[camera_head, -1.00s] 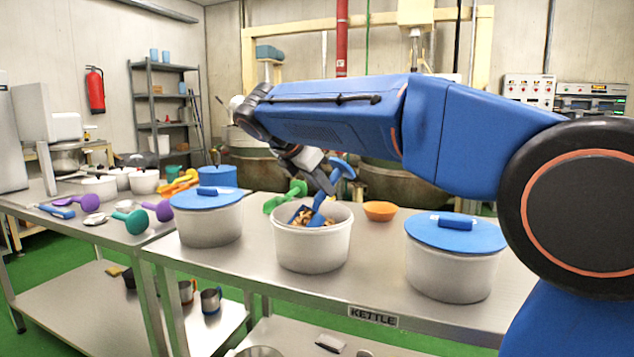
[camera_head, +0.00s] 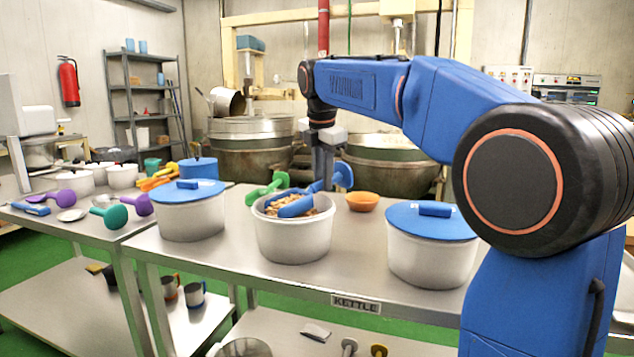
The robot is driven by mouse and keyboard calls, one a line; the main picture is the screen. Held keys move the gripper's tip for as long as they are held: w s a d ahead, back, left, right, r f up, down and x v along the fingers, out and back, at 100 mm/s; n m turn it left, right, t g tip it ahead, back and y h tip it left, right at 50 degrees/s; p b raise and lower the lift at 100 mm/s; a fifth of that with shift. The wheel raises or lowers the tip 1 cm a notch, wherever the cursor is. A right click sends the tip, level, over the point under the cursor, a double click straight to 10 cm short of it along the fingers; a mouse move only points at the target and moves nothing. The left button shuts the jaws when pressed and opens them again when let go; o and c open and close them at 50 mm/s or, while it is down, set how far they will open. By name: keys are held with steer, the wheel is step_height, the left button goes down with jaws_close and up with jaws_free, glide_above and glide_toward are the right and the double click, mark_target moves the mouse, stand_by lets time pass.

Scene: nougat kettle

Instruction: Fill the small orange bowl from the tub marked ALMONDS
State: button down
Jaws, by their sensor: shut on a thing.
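The small orange bowl (camera_head: 362,202) stands on the steel table, right of and behind an open white tub (camera_head: 293,240). The tub holds brown, nut-like pieces (camera_head: 283,208); I can read no ALMONDS mark on it. My gripper (camera_head: 321,178) points down over the tub's back right rim, shut on the handle of a blue scoop (camera_head: 298,206). The scoop's head is at the tub's mouth among the pieces, and its knobbed handle end sticks out right of my fingers. I cannot tell how full the scoop is. The bowl's inside is barely visible.
White tubs with blue lids stand left (camera_head: 192,215) and right (camera_head: 431,250) of the open tub. A green scoop (camera_head: 265,188) lies behind it. A side table at left holds purple and teal scoops. Large kettles (camera_head: 250,148) stand behind. Table front is clear.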

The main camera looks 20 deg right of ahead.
steer(key=shift+w+d+r+y, duration=0.2)
steer(key=shift+d+y, duration=0.1)
steer(key=shift+d, duration=0.15)
steer(key=shift+w+d+r+g+y, duration=0.15)
steer(key=shift+d+r+y, duration=0.2)
steer(key=shift+r, duration=0.25)
steer(key=shift+w+d+r+g+y, duration=0.15)
steer(key=shift+d+r+y, duration=0.1)
steer(key=shift+d+r, duration=0.3)
steer(key=shift+y, duration=0.3)
steer(key=shift+w+v, duration=0.2)
steer(key=shift+v, duration=0.7)
steer(key=shift+w+v, duration=0.2)
steer(key=shift+v, duration=0.7)
steer(key=shift+w+v, duration=0.2)
steer(key=shift+v, duration=0.75)
steer(key=shift+a+r, duration=0.1)
steer(key=shift+w+a, duration=0.1)
